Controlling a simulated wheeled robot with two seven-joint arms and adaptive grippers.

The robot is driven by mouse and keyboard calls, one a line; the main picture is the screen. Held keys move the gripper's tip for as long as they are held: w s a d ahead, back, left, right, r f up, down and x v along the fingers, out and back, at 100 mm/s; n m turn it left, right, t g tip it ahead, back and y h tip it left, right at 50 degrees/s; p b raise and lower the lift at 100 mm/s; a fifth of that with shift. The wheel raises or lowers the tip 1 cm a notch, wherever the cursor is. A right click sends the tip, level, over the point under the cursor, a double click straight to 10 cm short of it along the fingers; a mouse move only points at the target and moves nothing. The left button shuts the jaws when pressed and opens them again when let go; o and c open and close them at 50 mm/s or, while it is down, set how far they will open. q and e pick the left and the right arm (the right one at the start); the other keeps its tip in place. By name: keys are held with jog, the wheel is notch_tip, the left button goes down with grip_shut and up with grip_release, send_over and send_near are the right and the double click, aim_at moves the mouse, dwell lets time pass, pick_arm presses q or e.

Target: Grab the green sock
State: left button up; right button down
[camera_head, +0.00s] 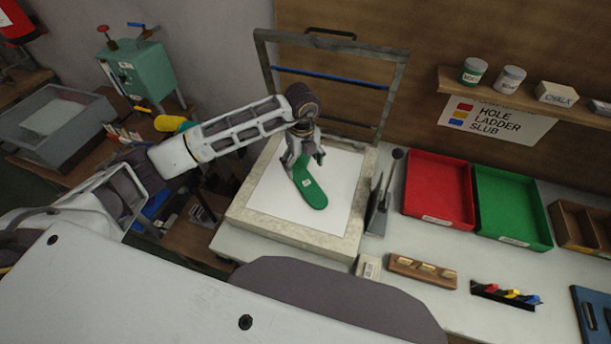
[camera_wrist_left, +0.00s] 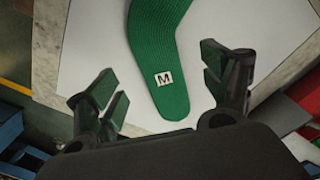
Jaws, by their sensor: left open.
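The green sock (camera_head: 312,192) lies flat on the white sheet of the framed board on the bench. A small white tag marked M shows on it. In the left wrist view the sock (camera_wrist_left: 160,60) runs from the top edge down between my fingers, its rounded end just in front of the gripper body. My left gripper (camera_head: 304,158) is over the upper part of the sock in the head view. In the left wrist view its fingers (camera_wrist_left: 160,92) are spread wide on either side of the sock, apart from it. My right gripper is not in view.
A hinged frame (camera_head: 340,76) stands raised behind the board (camera_head: 262,222). A dark upright tool (camera_head: 380,208) stands just right of it. A red tray (camera_head: 438,188) and a green tray (camera_head: 512,205) lie farther right. A shelf (camera_head: 530,95) holds jars and chalk.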

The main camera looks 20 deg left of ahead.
aim_at(303, 177)
pick_arm(q)
jog(key=shift+s+f+p, duration=0.15)
jog(key=shift+f+p, duration=0.5)
jog(key=shift+f, duration=1.75)
jog(key=c, duration=1)
